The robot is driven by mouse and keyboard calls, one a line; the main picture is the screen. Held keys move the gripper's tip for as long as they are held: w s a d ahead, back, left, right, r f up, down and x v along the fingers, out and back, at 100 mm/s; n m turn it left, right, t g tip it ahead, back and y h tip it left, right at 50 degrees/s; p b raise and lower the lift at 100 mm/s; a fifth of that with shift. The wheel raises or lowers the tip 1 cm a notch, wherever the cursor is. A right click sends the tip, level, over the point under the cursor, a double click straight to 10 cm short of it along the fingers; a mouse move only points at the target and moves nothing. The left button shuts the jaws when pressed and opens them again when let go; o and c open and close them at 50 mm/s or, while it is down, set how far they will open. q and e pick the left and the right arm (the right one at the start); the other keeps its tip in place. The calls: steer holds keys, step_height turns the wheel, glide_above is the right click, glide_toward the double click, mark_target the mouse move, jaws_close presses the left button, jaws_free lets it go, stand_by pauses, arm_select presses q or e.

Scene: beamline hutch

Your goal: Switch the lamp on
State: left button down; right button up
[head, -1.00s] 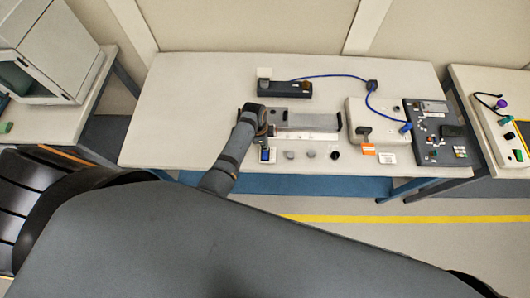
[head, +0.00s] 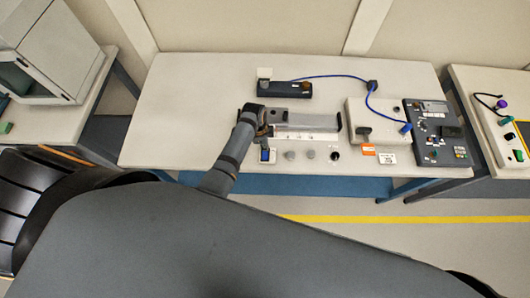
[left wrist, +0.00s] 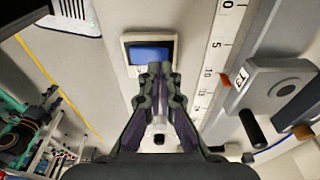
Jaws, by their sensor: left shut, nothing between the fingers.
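I cannot tell for sure which thing is the lamp; no part of the bench is visibly lit. My left gripper (left wrist: 160,72) is shut and empty, with its fingertips just in front of a small box with a blue screen (left wrist: 150,55). I cannot tell whether they touch it. In the head view the blue-screen box (head: 267,155) sits at the bench's front edge, and my left gripper (head: 264,132) is mostly hidden by its own arm. A dark panel with switches and buttons (head: 425,120) lies at the bench's right end. My right gripper is not in view.
A rail with a printed scale (left wrist: 208,78) runs beside the gripper. A pale box with a black handle (head: 357,113) stands right of it, with a blue cable (head: 330,76) to a dark box (head: 290,90). Round knobs (head: 308,154) line the front edge. The bench's left part is clear.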

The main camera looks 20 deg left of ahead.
arm_select(q)
steer(key=shift+f, duration=0.4)
steer(key=shift+f+b, duration=0.6)
steer(key=shift+f, duration=0.05)
stand_by(0.4)
step_height(320, 180, up, 3)
steer(key=p, duration=0.3)
steer(key=shift+f, duration=0.15)
steer(key=shift+r, duration=2.2)
